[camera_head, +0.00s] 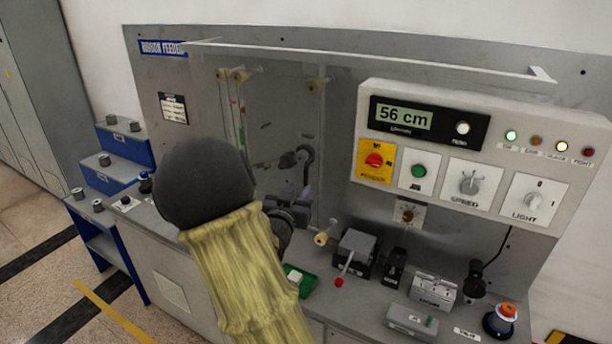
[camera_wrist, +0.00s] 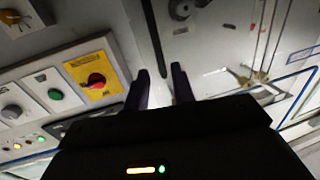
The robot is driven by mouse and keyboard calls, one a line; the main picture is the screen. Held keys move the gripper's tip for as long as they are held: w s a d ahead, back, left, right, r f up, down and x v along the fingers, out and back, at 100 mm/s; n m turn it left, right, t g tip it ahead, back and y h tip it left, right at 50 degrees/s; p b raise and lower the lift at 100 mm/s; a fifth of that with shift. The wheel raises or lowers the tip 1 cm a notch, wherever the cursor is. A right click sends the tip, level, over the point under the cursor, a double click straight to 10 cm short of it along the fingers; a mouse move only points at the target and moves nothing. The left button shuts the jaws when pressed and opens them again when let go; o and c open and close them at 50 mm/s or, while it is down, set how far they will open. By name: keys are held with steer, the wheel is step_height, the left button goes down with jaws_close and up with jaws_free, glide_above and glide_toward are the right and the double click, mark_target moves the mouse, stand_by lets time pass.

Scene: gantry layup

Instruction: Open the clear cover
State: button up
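The clear cover (camera_head: 275,110) is a see-through panel in front of the ribbon feeder's upright metal board in the head view. A pale bar (camera_head: 370,59) runs along its top. Its lower edge is hard to make out, partly behind my arm. My gripper (camera_head: 300,198) is in front of the board, left of the control box, and its tips are hard to separate there. In the wrist view my gripper (camera_wrist: 164,78) has two dark fingers apart with nothing visible between them. I cannot tell whether the fingers touch the cover.
The control box (camera_head: 480,150) with a red knob and dials juts out on the right. Rollers (camera_head: 238,76) and guides sit behind the cover. A grey switch box (camera_head: 355,250), a green tray (camera_head: 305,284) and small devices crowd the bench. A blue stepped rack (camera_head: 125,180) stands left.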

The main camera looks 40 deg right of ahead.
mark_target(305, 180)
steer(key=p+x, duration=0.1)
steer(key=x, duration=0.6)
steer(key=shift+d+p, duration=0.15)
steer(key=shift+p, duration=0.25)
jaws_close()
